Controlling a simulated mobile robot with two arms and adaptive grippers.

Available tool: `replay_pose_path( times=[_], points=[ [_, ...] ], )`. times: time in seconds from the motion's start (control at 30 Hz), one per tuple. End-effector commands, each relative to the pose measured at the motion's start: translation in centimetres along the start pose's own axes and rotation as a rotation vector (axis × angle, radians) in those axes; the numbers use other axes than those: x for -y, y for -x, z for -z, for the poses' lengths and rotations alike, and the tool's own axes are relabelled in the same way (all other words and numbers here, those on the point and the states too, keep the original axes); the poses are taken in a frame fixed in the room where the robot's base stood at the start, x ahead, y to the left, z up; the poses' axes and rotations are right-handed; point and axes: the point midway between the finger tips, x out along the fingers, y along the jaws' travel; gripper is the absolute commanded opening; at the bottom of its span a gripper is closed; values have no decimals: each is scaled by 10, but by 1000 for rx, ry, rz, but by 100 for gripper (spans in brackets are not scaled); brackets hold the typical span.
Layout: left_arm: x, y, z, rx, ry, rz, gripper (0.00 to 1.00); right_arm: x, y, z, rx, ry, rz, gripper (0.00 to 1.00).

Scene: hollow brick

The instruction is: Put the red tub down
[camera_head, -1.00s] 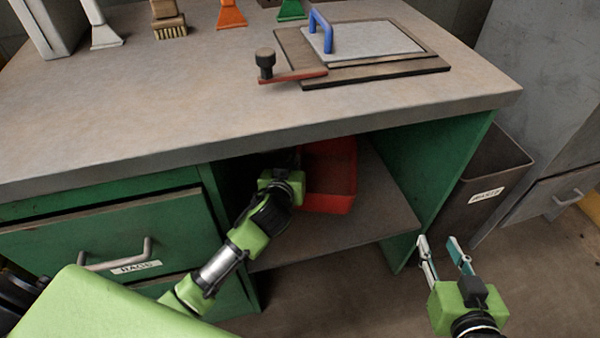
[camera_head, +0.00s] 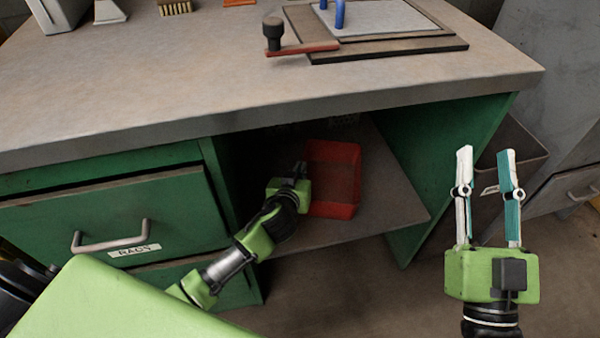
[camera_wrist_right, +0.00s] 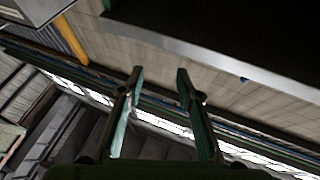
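The red tub (camera_head: 333,180) is in the open bay under the workbench, upright and open at the top. It appears to be on or just above the grey shelf (camera_head: 395,195); any gap beneath it cannot be made out. My left gripper (camera_head: 300,170) is at the tub's left wall, its fingers small and partly hidden. Whether they grip that wall or only stand beside it I cannot tell. My right gripper (camera_head: 485,165) is open and empty, pointing up in front of the bench's right side. Its two spread fingers also show in the right wrist view (camera_wrist_right: 160,75), with nothing between them.
The workbench top (camera_head: 170,75) overhangs the bay. A green side panel (camera_head: 445,165) bounds it on the right, and a drawer unit (camera_head: 110,215) on the left. The shelf is bare right of the tub.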

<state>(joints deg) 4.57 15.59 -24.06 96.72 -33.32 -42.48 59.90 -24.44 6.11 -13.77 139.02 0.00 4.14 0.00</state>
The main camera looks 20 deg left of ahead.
Motion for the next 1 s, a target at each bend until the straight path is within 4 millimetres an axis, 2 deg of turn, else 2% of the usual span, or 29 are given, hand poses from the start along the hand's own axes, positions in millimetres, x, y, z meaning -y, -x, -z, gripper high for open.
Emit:
replay_pose_path(
  times=[0.13,0.33,0.37,0.4,0.43,0.83,1.0],
  points=[
    [0,-2,-4,-3,-1,-1,0,2,0,13,-61,-3,3,33],
    [0,-2,-4,-2,-1,0,0,2,0,14,-66,-3,3,33],
    [1,-2,-5,0,-2,1,5,2,0,14,-66,-3,3,33],
    [1,-2,-5,0,-2,1,15,2,0,14,-65,-3,3,33],
    [1,-2,-5,0,-2,1,21,2,0,14,-65,-3,3,33],
    [0,0,-5,0,-1,0,21,2,0,13,-57,-3,3,33],
    [0,16,-4,1,2,-1,21,-2,0,-10,59,3,-4,33]
  ],
)
